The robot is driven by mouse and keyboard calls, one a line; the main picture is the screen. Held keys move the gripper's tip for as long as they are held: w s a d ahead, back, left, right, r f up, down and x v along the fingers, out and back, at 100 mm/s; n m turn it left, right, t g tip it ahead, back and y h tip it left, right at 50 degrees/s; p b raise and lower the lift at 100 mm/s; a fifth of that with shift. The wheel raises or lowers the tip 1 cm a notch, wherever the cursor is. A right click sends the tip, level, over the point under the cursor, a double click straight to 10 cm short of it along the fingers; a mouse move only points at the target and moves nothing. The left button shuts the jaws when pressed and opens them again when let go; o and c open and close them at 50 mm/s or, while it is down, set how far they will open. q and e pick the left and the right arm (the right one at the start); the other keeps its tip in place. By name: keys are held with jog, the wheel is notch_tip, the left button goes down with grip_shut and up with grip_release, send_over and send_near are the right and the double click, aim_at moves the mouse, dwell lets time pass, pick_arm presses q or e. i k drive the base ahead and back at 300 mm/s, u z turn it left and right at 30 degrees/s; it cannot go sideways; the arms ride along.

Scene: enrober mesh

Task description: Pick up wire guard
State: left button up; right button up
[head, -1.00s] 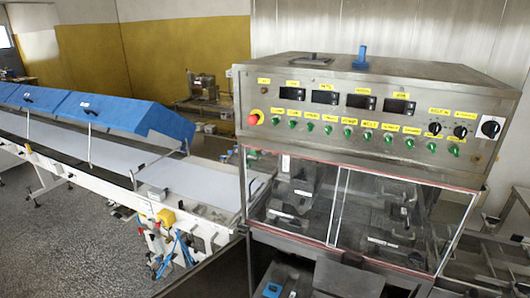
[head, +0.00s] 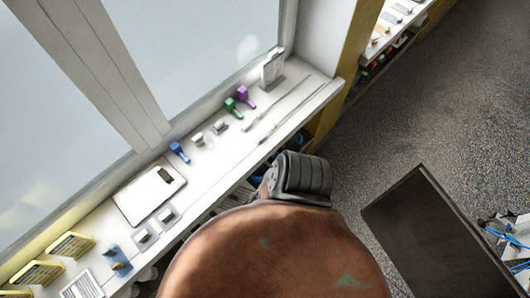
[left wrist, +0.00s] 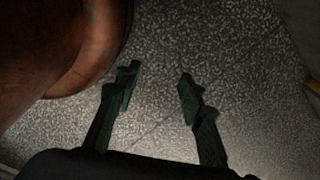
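I cannot make out a wire guard for certain in either view. Long thin metal pieces (head: 277,108) lie on the white window sill in the head view, but I cannot tell what they are. My left gripper (left wrist: 157,82) shows in the left wrist view with its two dark fingers apart and nothing between them. It is over speckled floor, beside a large brown rounded thing (left wrist: 60,45). Neither gripper shows in the head view.
The sill (head: 215,170) holds a white board (head: 135,200), purple (head: 244,95), green (head: 231,106) and blue (head: 179,151) small items, and yellow boxes (head: 37,272). A large brown rounded thing (head: 270,255) fills the lower middle. A dark flat surface (head: 430,235) stands right; floor is clear beyond.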

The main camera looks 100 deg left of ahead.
aim_at(234, 198)
jog(key=u, duration=3.55)
jog(key=k, duration=0.8)
jog(key=z, duration=1.7)
jog(key=i, duration=0.55)
jog(key=u, duration=2.95)
